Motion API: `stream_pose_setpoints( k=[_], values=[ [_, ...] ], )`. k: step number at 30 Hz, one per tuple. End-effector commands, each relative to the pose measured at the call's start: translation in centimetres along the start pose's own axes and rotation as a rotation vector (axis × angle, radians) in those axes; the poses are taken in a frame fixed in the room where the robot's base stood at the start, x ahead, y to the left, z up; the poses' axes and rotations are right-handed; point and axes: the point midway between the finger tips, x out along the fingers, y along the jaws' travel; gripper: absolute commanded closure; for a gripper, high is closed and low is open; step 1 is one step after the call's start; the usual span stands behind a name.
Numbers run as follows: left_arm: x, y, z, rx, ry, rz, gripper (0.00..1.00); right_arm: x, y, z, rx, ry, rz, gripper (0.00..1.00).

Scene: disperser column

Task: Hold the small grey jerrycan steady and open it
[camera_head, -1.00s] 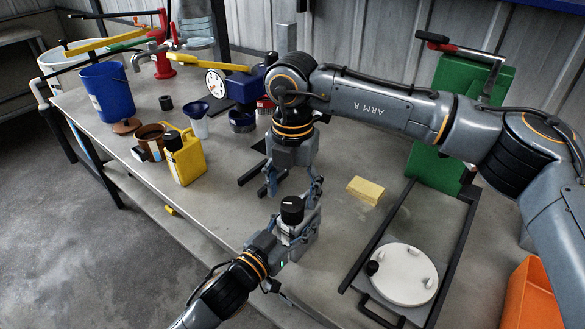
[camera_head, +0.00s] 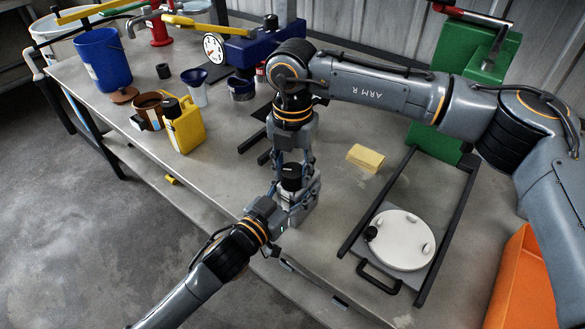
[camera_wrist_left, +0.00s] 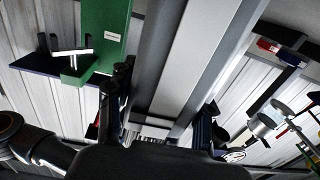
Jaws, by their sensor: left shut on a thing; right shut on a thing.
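The small grey jerrycan (camera_head: 304,207) with its black cap (camera_head: 291,171) is upright near the table's front edge in the head view. My left gripper (camera_head: 288,203) is shut on the can's body from the front left. My right gripper (camera_head: 292,167) points down from above and is shut on the black cap, with a finger on either side. The fingers partly hide the cap and body. In the left wrist view my left gripper's dark fingers (camera_wrist_left: 163,112) stand either side of large grey faces; I cannot tell clearly what these belong to.
A yellow jerrycan (camera_head: 184,126), brown pot (camera_head: 150,106), white-and-blue funnel (camera_head: 196,90) and blue bucket (camera_head: 104,72) stand to the left. A yellow sponge (camera_head: 366,157) lies right of the jerrycan. A white round lid (camera_head: 401,240) is on the framed platform at right. An orange bin (camera_head: 524,283) is front right.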

Motion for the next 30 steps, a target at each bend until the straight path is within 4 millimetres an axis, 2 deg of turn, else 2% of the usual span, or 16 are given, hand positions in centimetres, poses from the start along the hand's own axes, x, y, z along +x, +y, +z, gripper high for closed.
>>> stream_pose_setpoints(
  k=[30],
  values=[
    [0.00,-0.01,-0.01,0.000,0.000,0.000,1.00,-0.78,0.00,0.03,0.001,0.000,0.000,0.96]
  ],
)
